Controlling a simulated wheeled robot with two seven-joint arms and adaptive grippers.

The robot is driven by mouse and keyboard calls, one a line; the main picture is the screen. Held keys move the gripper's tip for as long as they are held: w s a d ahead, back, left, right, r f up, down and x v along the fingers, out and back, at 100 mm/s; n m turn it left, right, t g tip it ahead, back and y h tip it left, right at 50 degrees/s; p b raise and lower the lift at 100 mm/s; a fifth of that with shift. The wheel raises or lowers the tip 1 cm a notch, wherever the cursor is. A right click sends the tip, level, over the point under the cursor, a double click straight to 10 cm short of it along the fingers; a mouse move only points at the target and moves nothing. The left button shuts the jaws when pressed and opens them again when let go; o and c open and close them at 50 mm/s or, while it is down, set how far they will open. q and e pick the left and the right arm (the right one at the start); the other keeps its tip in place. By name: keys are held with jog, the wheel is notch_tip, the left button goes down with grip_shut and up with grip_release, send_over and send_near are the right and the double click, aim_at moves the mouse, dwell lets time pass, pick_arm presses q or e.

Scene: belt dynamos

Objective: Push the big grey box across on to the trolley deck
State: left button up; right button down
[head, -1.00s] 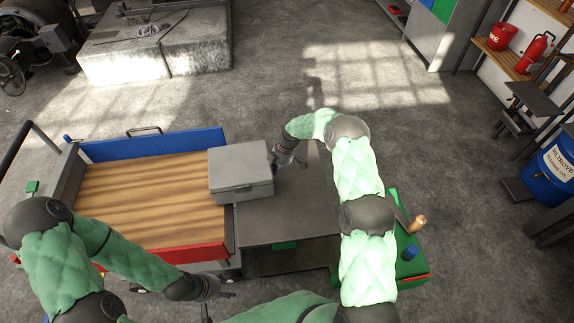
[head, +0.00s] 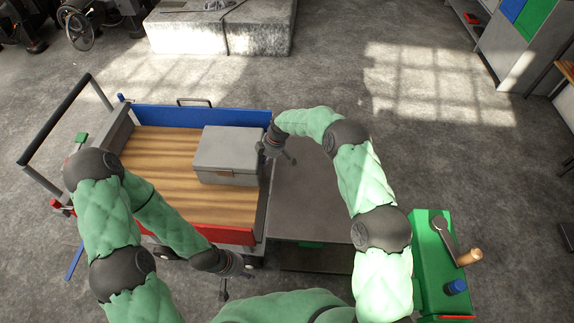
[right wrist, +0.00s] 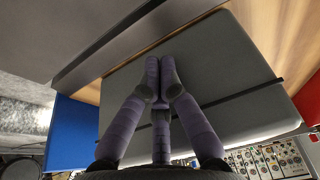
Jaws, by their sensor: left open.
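The big grey box (head: 230,152), with a lighter lid, sits upright on the wooden trolley deck (head: 150,160), at its right end. In the right wrist view the box (right wrist: 225,60) fills the middle, with a strip of wood between it and the deck's edge. My right gripper (head: 283,154) is at the box's right side; its fingers (right wrist: 160,65) are together, pointing at the box. I cannot tell whether they touch it. My left gripper (head: 236,283) is open and empty, below the trolley's front right corner.
A grey table (head: 310,205) adjoins the trolley's right end, its top clear. The trolley has a blue back board (head: 200,118), a red front board (head: 225,234) and a push handle (head: 55,120) at left. A green crank unit (head: 432,250) stands at right.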

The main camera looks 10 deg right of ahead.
aim_at(256, 159)
jog(key=a, duration=0.3)
jog(key=shift+w+a+b, duration=0.25)
jog(key=shift+w+b, duration=0.05)
jog(key=shift+w, duration=0.1)
jog(key=shift+a+r, duration=0.1)
jog(key=shift+a, duration=0.15)
jog(key=shift+w, duration=0.1)
